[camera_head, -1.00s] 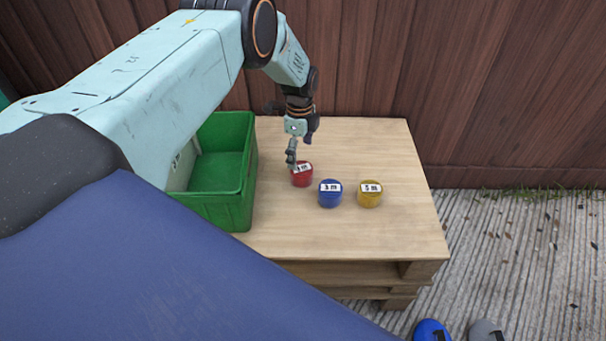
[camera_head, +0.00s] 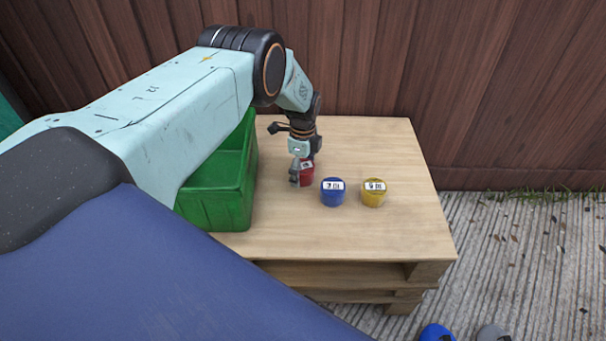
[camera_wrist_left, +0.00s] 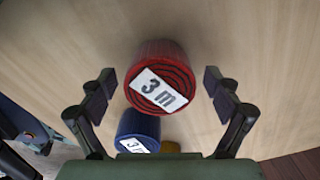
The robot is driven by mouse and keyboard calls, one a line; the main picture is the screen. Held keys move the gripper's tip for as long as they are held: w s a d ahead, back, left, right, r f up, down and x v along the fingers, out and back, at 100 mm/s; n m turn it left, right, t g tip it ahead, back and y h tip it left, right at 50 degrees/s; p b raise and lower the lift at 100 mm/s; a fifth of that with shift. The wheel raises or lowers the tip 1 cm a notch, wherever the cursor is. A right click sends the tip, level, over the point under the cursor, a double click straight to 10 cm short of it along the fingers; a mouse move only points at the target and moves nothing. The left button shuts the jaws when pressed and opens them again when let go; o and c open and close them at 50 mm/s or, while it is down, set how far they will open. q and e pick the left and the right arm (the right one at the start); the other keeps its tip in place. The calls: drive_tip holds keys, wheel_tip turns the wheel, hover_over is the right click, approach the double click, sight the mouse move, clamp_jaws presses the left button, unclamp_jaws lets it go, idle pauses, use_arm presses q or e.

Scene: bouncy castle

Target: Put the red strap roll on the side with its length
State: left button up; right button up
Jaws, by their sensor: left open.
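The red strap roll (camera_head: 308,174) stands on the wooden pallet table (camera_head: 345,235), right of the green crate (camera_head: 222,212). In the left wrist view the red roll (camera_wrist_left: 158,77) has a white label reading "3 m" on its upper face. My left gripper (camera_head: 300,177) is at the red roll and partly hides it in the head view. In the left wrist view my left gripper (camera_wrist_left: 160,82) is open, its fingers on either side of the roll with gaps showing. The crate's left part is hidden behind my left arm. My right gripper is out of view.
A blue roll (camera_head: 332,192) and a yellow roll (camera_head: 373,193), both labelled, stand close to the right of the red one. The table's right side is clear. A wooden fence (camera_head: 500,90) rises behind. A blue object and a grey object lie low at the right.

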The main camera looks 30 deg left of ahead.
use_arm(q)
drive_tip(key=c, duration=1.3)
drive_tip(key=shift+r, duration=0.15)
drive_tip(key=shift+c, duration=1)
